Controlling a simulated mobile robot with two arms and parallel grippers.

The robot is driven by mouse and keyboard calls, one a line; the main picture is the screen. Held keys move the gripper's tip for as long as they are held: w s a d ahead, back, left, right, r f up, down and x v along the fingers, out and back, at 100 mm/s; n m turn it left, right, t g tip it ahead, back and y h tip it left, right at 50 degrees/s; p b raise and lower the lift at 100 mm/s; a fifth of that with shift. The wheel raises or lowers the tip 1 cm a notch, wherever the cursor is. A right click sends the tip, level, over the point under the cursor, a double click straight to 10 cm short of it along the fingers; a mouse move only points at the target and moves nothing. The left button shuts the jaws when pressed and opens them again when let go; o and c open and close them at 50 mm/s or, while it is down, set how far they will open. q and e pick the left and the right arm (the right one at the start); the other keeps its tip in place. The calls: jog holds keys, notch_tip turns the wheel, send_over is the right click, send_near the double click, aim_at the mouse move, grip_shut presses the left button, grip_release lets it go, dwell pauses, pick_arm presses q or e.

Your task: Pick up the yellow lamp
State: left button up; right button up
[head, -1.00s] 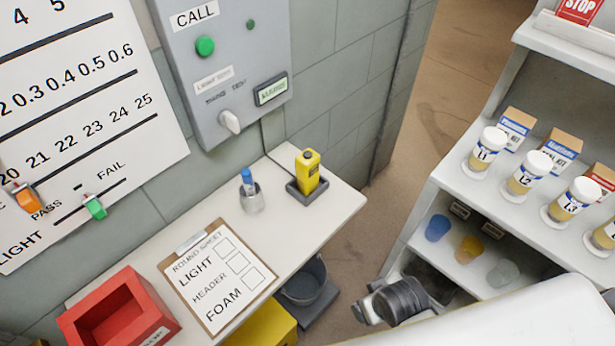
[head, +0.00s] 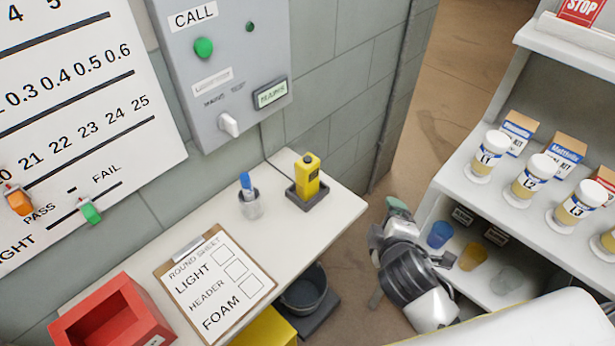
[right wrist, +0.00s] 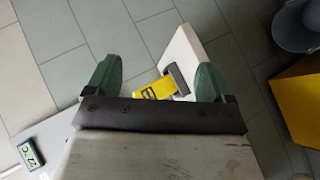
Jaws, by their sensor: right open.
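The yellow lamp (head: 307,174) stands upright in a dark holder (head: 309,191) at the far right end of the white shelf in the head view. My right gripper (head: 394,212) is to the right of the shelf's end, apart from the lamp, with the floor behind it. In the right wrist view the lamp (right wrist: 157,89) shows between the two green fingertips (right wrist: 155,82), some distance beyond them. The right gripper is open and empty. My left gripper is not in view.
A metal cup (head: 250,204) with a blue marker stands left of the lamp. A clipboard (head: 217,282) and a red bin (head: 115,315) lie nearer on the shelf (head: 320,232). A grey call box (head: 225,70) hangs above. Shelving with jars (head: 487,157) stands right.

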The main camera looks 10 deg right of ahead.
jog(key=w+a+r+n+t+y, duration=0.2)
jog(key=w+r+n+t, duration=0.3)
jog(key=n, duration=0.4)
jog(key=n+g+y, duration=0.2)
jog(key=n+y, duration=0.9)
jog(key=n, duration=1.1)
send_near(301, 158)
jog(key=x, duration=0.3)
jog(key=p+x, duration=0.1)
jog(key=x, duration=0.1)
jog(key=shift+w+f, duration=0.1)
jog(key=shift+f, duration=0.2)
jog(key=x, duration=0.5)
jog(key=shift+w+d+f, duration=0.1)
jog(key=shift+w+f, duration=0.05)
jog(key=shift+w, duration=0.1)
jog(key=shift+s+d, duration=0.1)
jog(key=shift+c, duration=0.8)
jog(key=c, duration=1.2)
